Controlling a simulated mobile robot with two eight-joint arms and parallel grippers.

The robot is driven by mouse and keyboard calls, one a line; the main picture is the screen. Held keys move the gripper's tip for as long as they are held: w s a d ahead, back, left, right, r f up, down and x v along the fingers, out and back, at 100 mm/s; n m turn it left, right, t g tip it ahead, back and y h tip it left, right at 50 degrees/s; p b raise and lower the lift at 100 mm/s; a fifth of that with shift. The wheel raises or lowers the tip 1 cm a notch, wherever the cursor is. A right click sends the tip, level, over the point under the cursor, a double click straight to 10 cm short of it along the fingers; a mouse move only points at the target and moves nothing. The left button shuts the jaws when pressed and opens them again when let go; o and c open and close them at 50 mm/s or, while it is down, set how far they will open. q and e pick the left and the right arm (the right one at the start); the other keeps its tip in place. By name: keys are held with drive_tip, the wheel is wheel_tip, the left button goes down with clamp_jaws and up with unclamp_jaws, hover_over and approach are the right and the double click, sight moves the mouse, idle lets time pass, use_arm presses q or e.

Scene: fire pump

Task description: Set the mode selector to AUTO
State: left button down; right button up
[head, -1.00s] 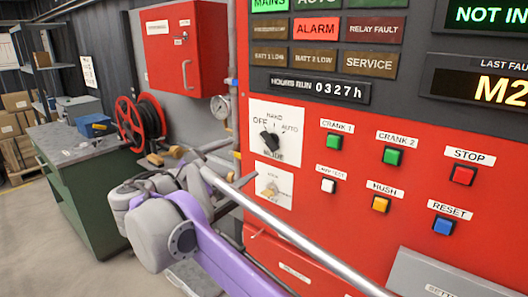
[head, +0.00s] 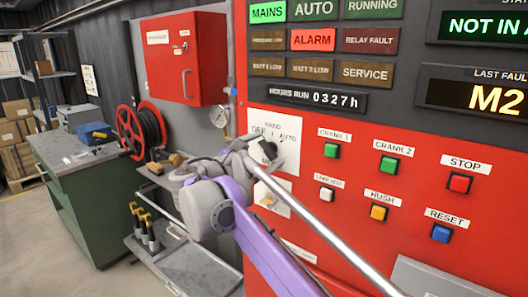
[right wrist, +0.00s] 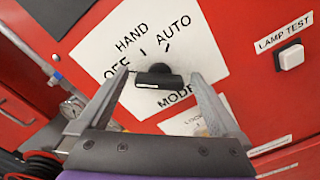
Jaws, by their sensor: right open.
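The mode selector is a black knob (head: 263,153) on a white plate (head: 285,129) marked OFF, HAND and AUTO, on the red panel. In the right wrist view the knob (right wrist: 160,75) has a bar-shaped grip lying nearly level, its left end toward OFF. My right gripper (right wrist: 160,79) is open, with one finger on each side of the knob; contact is not clear. In the head view my right gripper (head: 256,152) is at the plate and partly covers the knob and the lettering. My left gripper is not in view.
Right of the plate are the green crank buttons (head: 331,150), white lamp test button (head: 327,195), yellow hush (head: 378,212), red stop (head: 459,183) and blue reset (head: 441,233). A second, smaller switch plate (head: 284,208) sits below.

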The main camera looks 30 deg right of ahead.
drive_tip(key=c, duration=1.3)
drive_tip(key=shift+r+m+p, duration=0.1)
drive_tip(key=shift+m+p, duration=0.85)
drive_tip(key=shift+m, duration=0.15)
drive_tip(key=m+p, duration=0.2)
drive_tip(key=m, duration=0.1)
drive_tip(key=shift+m, duration=0.3)
drive_tip(key=m+p, duration=0.5)
drive_tip(key=m, duration=0.3)
drive_tip(key=shift+p, duration=0.3)
drive_tip(key=m, duration=0.2)
drive_tip(key=shift+f+m+p, duration=0.25)
drive_tip(key=shift+m+p, duration=0.05)
drive_tip(key=shift+p, duration=0.1)
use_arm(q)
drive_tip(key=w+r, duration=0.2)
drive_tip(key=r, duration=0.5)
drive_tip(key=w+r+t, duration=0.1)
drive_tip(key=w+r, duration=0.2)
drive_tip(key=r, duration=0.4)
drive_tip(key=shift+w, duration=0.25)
use_arm(e)
drive_tip(key=shift+f+m, duration=0.1)
drive_tip(key=shift+m, duration=1.5)
drive_tip(key=o, duration=1.3)
